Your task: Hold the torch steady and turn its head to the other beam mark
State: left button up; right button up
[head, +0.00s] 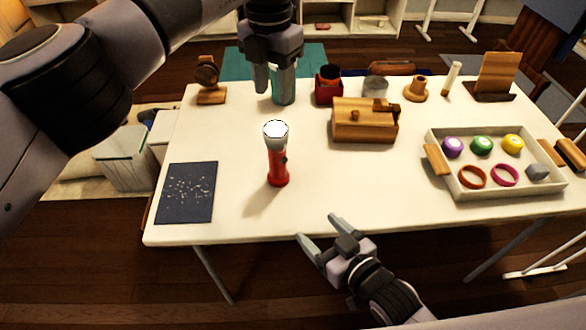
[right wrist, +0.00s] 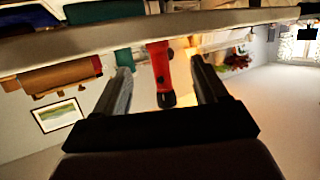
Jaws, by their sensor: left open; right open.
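The torch (head: 277,165) stands upright on the table, with a red body and a wide pale head on top. A small dark part shows on its right side. I cannot make out the beam marks. My left gripper (head: 270,88) is open and empty, pointing down above the back of the table, beyond the torch. My right gripper (head: 318,227) is open at the table's front edge, in front and to the right of the torch, apart from it. In the right wrist view the red torch (right wrist: 158,66) shows between the two fingers (right wrist: 160,82), with nothing gripped.
A wooden box (head: 362,122) stands right of the torch. A white tray (head: 500,190) with coloured round pieces lies at the right. A dark speckled mat (head: 187,192) lies at the left. Several small items line the back edge. The tabletop around the torch is clear.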

send_near(282, 165)
jog(key=shift+g, duration=0.4)
jog(key=x, duration=0.4)
jog(key=shift+s+a+f, duration=0.15)
jog(key=shift+a, duration=0.05)
jog(key=shift+w+a+r+h, duration=0.1)
jog(key=shift+w+r+h, duration=0.2)
jog(key=shift+w+h, duration=0.3)
jog(key=shift+x, duration=3.5)
jog(key=shift+a+r, duration=0.1)
jog(key=c, duration=1.2)
